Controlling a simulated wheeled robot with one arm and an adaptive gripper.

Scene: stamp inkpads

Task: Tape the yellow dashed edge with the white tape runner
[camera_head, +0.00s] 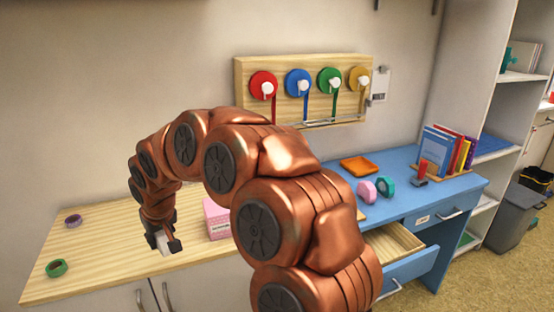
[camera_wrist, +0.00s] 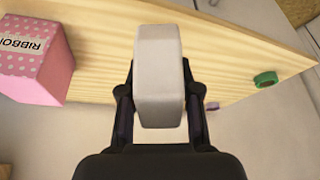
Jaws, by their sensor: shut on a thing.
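My gripper (camera_head: 162,244) is low over the left part of the wooden counter (camera_head: 110,262). It is shut on the white tape runner (camera_wrist: 158,65), a pale block with rounded edges that sits between the two dark fingers in the wrist view. In the head view only a small white part of the runner (camera_head: 158,242) shows by the fingers. I cannot make out a yellow dashed edge in either view. I cannot tell whether the runner touches the counter.
A pink dotted ribbon box (camera_head: 217,218) stands on the counter right of my gripper. A green roll (camera_head: 56,267) and a purple roll (camera_head: 73,220) lie to the left. A blue desk (camera_head: 440,190) with an open drawer (camera_head: 392,243) is at the right.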

